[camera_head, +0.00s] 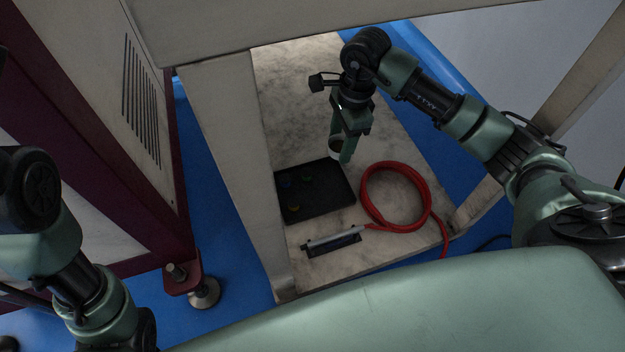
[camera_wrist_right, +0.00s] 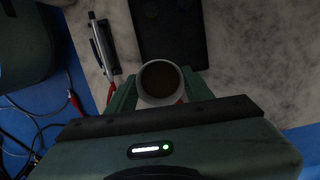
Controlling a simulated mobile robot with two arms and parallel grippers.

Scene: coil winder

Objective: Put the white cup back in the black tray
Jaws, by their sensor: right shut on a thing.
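The white cup (camera_wrist_right: 160,82) is between the two fingers of my right gripper (camera_wrist_right: 161,92) in the right wrist view, with its round opening and dark inside facing that camera. In the head view my right gripper (camera_head: 345,155) is just beyond the far right corner of the black tray (camera_head: 325,205). A small part of the cup (camera_head: 335,146) shows there beside the fingers. The tray lies flat on the marbled tabletop and also shows in the wrist view (camera_wrist_right: 172,52), ahead of the cup. I cannot tell the cup's height above the table. My left gripper is out of view.
Small blue, green and yellow round spots show in the tray. A coiled red hose (camera_head: 365,190) lies right of the tray. A grey pen-like tool (camera_head: 332,239) on a dark holder lies in front. A table post (camera_head: 235,150) stands left. The far tabletop is clear.

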